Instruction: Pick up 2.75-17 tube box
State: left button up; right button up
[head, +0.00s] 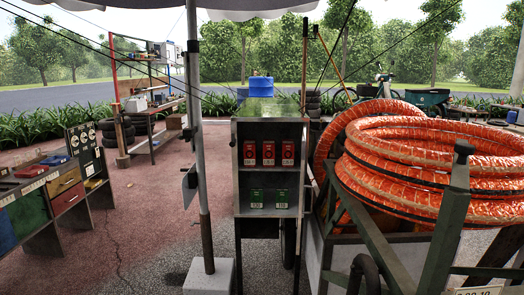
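Small tube boxes stand upright in an open-fronted metal cabinet (270,131) near the middle of the head view. Three red boxes stand in a row on its upper shelf: a left one (249,153), a middle one (268,153) and a right one (287,153). Two green boxes, a left one (256,198) and a right one (281,199), stand on the lower shelf. Their labels are too small to read, so I cannot tell which box is the 2.75-17 one. Neither of my grippers is in view.
A grey pole (194,120) on a concrete block (209,277) stands left of the cabinet. A large orange hose coil (420,150) on a green-framed cart fills the right. A rack of coloured bins (30,210) stands at left. Open reddish pavement (140,220) lies between.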

aim_at(269, 145)
jog(key=i+j+u, duration=0.15)
jog(key=i+u, duration=0.25)
jog(key=i, duration=0.6)
jog(key=i+j+z, duration=0.1)
jog(key=i+z, duration=0.3)
jog(key=i+j+z, duration=0.2)
jog(key=i+z, duration=0.2)
